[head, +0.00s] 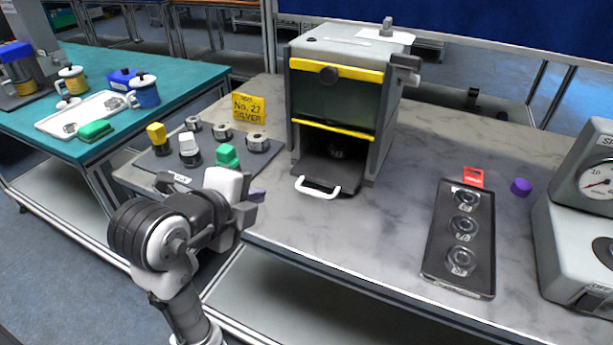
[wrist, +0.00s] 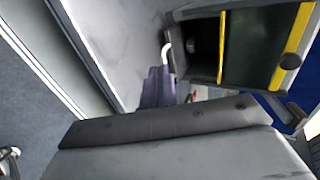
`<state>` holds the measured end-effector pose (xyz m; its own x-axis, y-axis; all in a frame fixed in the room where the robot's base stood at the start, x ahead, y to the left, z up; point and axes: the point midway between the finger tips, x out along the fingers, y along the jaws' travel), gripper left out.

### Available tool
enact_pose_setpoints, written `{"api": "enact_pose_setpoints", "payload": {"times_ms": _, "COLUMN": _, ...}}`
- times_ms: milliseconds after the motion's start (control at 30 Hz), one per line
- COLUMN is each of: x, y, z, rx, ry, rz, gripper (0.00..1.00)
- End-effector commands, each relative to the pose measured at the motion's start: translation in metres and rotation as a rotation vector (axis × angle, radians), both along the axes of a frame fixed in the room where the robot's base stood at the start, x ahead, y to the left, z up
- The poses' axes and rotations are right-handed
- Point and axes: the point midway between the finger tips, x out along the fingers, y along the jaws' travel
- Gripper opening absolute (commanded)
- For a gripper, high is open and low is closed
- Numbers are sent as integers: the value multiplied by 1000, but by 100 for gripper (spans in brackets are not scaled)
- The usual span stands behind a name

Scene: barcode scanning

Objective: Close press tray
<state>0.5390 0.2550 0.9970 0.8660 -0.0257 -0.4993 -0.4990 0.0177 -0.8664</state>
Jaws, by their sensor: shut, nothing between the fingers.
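The press (head: 345,95) is a grey box with a dark window framed in yellow bars, standing at the back of the marble-topped bench. Its dark press tray (head: 330,178) sticks out of the lower opening toward the front, with a white handle (head: 318,189) on its front edge. A dark round piece (head: 338,153) sits inside the opening. My gripper (head: 256,197) is shut and empty, to the left of the handle and apart from it in the head view. In the wrist view the gripper fingers (wrist: 158,88) show just below the white handle (wrist: 167,53); whether they touch cannot be told.
A dark board (head: 205,150) with coloured-knob pieces and metal rings lies left of the press, by a yellow sign (head: 249,108). A black tray (head: 462,237) with several round parts, a purple piece (head: 521,187) and a gauge machine (head: 585,220) stand right. The bench front between is clear.

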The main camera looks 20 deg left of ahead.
Motion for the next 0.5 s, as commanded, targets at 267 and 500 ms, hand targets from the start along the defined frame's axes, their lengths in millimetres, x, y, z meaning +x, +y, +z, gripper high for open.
{"api": "enact_pose_setpoints", "payload": {"times_ms": 267, "x": 41, "y": -3, "z": -24, "rx": -8, "ry": 5, "rz": -6, "gripper": 0}}
{"api": "enact_pose_setpoints", "payload": {"times_ms": 500, "x": 84, "y": -5, "z": -48, "rx": -6, "ry": 4, "rz": -5, "gripper": 0}}
